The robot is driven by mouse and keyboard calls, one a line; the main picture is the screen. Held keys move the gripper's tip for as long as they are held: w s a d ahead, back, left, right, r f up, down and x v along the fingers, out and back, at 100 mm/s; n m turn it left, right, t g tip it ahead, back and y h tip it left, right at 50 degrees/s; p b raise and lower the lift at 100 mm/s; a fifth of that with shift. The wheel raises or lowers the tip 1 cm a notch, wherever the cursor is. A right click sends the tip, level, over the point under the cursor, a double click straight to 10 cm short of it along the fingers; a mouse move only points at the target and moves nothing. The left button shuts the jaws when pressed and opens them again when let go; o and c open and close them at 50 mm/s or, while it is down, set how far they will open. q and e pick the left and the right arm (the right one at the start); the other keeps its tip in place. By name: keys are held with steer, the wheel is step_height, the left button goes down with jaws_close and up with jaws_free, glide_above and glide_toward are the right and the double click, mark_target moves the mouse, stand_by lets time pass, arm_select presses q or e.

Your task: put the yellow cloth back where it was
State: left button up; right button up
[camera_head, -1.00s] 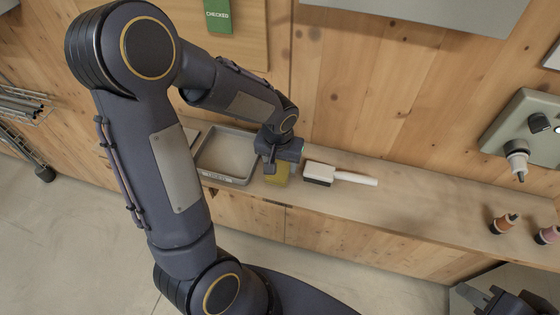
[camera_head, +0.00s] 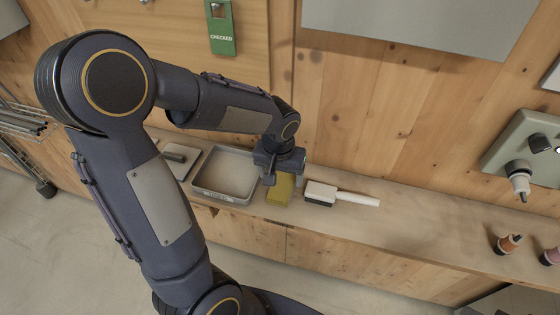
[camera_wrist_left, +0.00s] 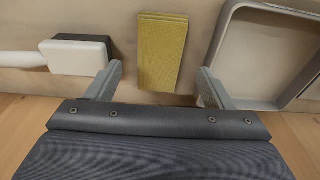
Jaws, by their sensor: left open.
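The yellow cloth (camera_head: 279,190) lies folded and flat on the wooden ledge, between the grey tray and the white brush. In the left wrist view the cloth (camera_wrist_left: 162,52) shows whole, as a flat rectangle with layered edges. My left gripper (camera_head: 283,177) is over the ledge at the cloth and partly covers it in the head view. In the wrist view its two fingers (camera_wrist_left: 159,75) are spread apart with nothing between the tips, and the cloth lies just beyond them. I cannot tell the exact height of the fingers above the ledge. My right gripper is out of view.
The grey tray (camera_head: 223,199) is close left of the cloth. The white brush with dark bristles (camera_head: 322,192) is close right. Farther right the ledge (camera_head: 420,217) is clear up to two small bottles (camera_head: 508,243). A wooden wall rises behind, with a green padlock tag (camera_head: 221,38).

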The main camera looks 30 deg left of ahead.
mark_target(280, 190)
arm_select(q)
step_height(280, 190, up, 7)
steer(key=s+d+r+t+h, duration=0.1)
steer(key=s+d+t+h, duration=0.1)
steer(key=s, duration=0.6)
steer(key=s+d+r+m+t+h, duration=0.1)
steer(key=s+d+t+h, duration=0.1)
steer(key=s, duration=0.6)
steer(key=shift+r, duration=0.3)
